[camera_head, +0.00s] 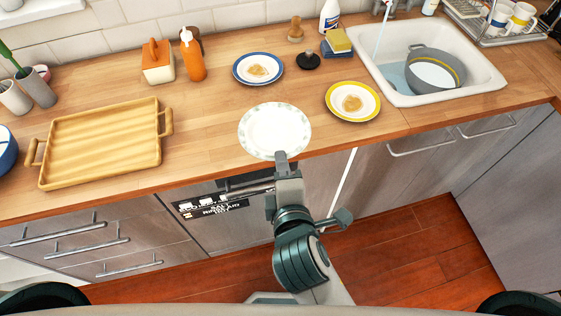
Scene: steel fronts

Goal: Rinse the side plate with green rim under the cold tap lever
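A white side plate (275,124) with a faint green-patterned rim is at the counter's front edge, in the middle of the head view. My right gripper (281,158) is at the plate's near rim. Its fingertips look closed on that rim, and they hide a little of it. The plate looks roughly level; I cannot tell whether it is clear of the counter. A thin pale stream (381,35) runs down into the left of the white sink (490,72). The tap (388,7) is cut off at the top edge, and its levers cannot be made out. My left gripper is out of view.
A grey pot (448,62) sits in the sink. A yellow-rimmed plate (336,99) and a blue-rimmed plate (240,72), both with food remains, lie behind the side plate. A sponge (340,40) and black stopper (308,61) are near the sink. A wooden tray (62,128) is left.

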